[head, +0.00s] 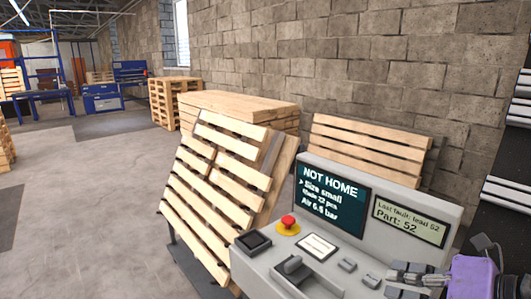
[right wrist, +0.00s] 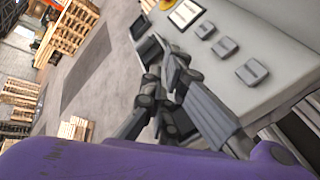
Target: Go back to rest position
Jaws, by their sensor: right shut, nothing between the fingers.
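My right gripper (head: 393,280) is at the lower right of the head view, in front of the right part of the grey control console (head: 442,212). It has a purple body and dark fingers. In the right wrist view the fingers (right wrist: 164,78) are together with nothing between them. Behind them are the console face and its grey square buttons (right wrist: 252,72). I cannot tell whether the fingers touch the console. My left gripper is not in view.
The console also has a red mushroom button (head: 288,223), a lever (head: 292,266) and a small fault display (head: 409,221). A tilted wooden pallet (head: 212,190) stands just behind it, with stacked pallets (head: 240,108) beyond. Open grey floor (head: 85,190) lies left.

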